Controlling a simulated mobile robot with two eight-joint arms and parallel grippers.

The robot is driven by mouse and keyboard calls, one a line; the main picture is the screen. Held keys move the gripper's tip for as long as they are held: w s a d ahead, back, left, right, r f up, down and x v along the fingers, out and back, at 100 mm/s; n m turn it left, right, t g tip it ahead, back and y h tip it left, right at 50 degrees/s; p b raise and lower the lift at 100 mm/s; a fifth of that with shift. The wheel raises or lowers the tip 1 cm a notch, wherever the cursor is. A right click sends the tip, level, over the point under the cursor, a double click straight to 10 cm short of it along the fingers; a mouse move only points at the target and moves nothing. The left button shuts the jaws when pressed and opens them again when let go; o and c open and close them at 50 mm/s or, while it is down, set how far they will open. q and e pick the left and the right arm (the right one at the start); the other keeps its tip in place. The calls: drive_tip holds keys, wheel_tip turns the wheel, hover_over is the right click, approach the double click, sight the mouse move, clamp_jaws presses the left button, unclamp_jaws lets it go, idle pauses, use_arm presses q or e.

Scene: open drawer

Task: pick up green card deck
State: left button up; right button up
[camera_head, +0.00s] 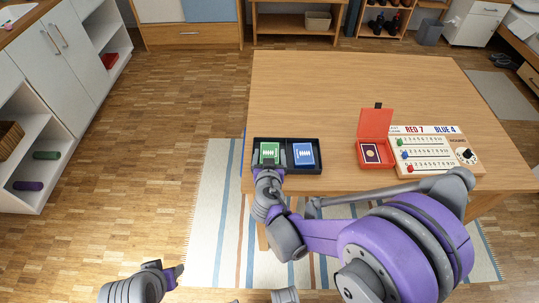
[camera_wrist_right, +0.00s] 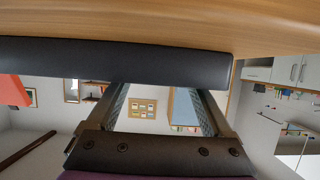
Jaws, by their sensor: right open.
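The green card deck (camera_head: 269,152) lies in the left compartment of a black tray (camera_head: 286,171) on the wooden table. A blue card deck (camera_head: 303,154) lies in the right compartment. My right gripper (camera_head: 268,166) is at the tray's near edge, just in front of the green deck, with its fingers apart. In the right wrist view, the open fingers (camera_wrist_right: 158,100) reach up to the dark tray wall (camera_wrist_right: 110,62), with nothing seen between them; the green deck is hidden there. My left gripper (camera_head: 172,275) is low at the left, away from the table; its jaw state is unclear.
An open red box (camera_head: 375,124) with a card deck (camera_head: 371,153) stands right of the tray. A scoreboard (camera_head: 430,148) stands beside it. The table's far part (camera_head: 340,80) is clear. White shelving (camera_head: 30,130) is at the left.

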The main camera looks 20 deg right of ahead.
sight(268, 150)
drive_tip(key=shift+x, duration=1.25)
drive_tip(key=c, duration=1.1)
